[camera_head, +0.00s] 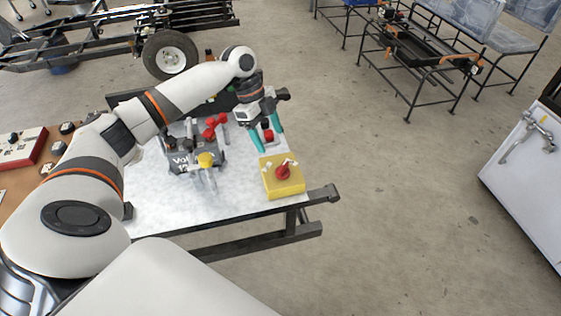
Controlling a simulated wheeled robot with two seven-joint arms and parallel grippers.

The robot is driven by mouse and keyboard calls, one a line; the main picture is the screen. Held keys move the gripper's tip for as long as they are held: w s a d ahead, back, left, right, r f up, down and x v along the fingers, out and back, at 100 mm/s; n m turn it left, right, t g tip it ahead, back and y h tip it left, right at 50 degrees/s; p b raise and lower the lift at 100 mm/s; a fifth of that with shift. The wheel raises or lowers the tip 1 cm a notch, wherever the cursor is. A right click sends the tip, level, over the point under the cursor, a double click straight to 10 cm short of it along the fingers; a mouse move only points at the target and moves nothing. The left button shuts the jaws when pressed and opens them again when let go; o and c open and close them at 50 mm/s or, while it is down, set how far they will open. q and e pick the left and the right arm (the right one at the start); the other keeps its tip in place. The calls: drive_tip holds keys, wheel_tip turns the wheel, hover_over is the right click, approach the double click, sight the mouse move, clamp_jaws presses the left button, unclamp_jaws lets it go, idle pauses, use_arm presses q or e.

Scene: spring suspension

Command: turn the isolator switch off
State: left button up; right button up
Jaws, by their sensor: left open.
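The isolator switch is a yellow box (284,187) with a red rotary knob (283,172) on its top face. It sits near the right front corner of the white table (165,215). Small white marks show on the box beside the knob. My left gripper (267,142), with teal fingers, is open and empty. It hangs just behind the box, pointing down, apart from the knob. A small red-capped object (268,136) shows between or behind its fingers; I cannot tell which. My right gripper is not in view.
Left of the box stand a clear bottle with a yellow cap (206,162), a grey labelled block (183,163) and several red-topped parts (212,126). A red and white box (20,150) lies far left.

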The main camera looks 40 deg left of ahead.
sight(282, 165)
use_arm(q)
drive_tip(key=x, duration=1)
drive_tip(key=shift+w+f, duration=0.2)
drive_tip(key=shift+w, duration=0.05)
drive_tip(key=c, duration=1)
drive_tip(key=shift+r+n+t+p, duration=0.3)
drive_tip(key=shift+n+p, duration=0.2)
drive_tip(key=shift+p, duration=0.5)
drive_tip(key=n+t+y+p, duration=0.1)
drive_tip(key=n+p, duration=0.3)
drive_tip(key=p, duration=0.2)
drive_tip(key=n+t+y+p, duration=0.1)
drive_tip(key=n+p, duration=0.4)
drive_tip(key=p, duration=0.1)
drive_tip(key=n+t+y+p, duration=0.1)
drive_tip(key=n+p, duration=0.3)
drive_tip(key=p, duration=0.2)
drive_tip(key=shift+s+d+n+t, duration=0.25)
drive_tip(key=shift+d+n+t, duration=0.05)
drive_tip(key=shift+n+t, duration=0.1)
drive_tip(key=shift+f+n+y+p, duration=0.15)
drive_tip(key=shift+n+y+p, duration=0.65)
drive_tip(key=shift+n+p, duration=0.65)
drive_tip(key=shift+n, duration=0.25)
